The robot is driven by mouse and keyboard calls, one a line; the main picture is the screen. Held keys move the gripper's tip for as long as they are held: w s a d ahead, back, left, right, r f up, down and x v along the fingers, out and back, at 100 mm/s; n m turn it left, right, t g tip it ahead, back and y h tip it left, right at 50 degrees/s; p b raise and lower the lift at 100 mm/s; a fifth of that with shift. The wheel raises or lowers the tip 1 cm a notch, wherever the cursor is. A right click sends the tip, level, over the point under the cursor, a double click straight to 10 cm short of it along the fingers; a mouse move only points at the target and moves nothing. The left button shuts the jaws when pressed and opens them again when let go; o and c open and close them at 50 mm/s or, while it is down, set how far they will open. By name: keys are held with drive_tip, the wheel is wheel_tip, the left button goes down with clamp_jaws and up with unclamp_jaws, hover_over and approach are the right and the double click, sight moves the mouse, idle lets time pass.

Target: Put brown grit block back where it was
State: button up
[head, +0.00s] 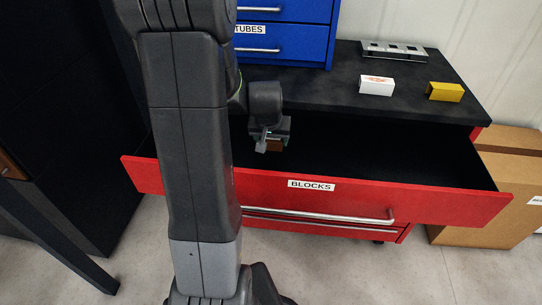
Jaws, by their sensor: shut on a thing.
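The brown grit block (274,145) shows as a small brown piece at the tips of my gripper (268,143). My gripper is shut on it, and the jaws hide most of the block. Both are over the open red drawer labelled BLOCKS (420,198), toward its left half. I cannot tell whether the block touches the drawer floor. The visible drawer inside is dark and looks empty to the right of my gripper.
A white block (376,86), a yellow block (445,92) and a metal rack (394,51) sit on the black top (330,95). A blue drawer cabinet (290,42) stands at the back. A cardboard box (500,205) is at the right.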

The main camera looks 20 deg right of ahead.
sight(271, 150)
drive_tip(key=shift+f+b, duration=0.35)
drive_tip(key=shift+f, duration=2.25)
drive_tip(key=shift+f, duration=0.1)
drive_tip(key=o, duration=1)
drive_tip(key=shift+c, duration=0.2)
drive_tip(key=shift+s+a+r, duration=0.1)
drive_tip(key=shift+r, duration=0.45)
drive_tip(key=p+v, duration=0.1)
drive_tip(key=v, duration=1)
drive_tip(key=shift+p, duration=0.3)
drive_tip(key=shift+s, duration=0.1)
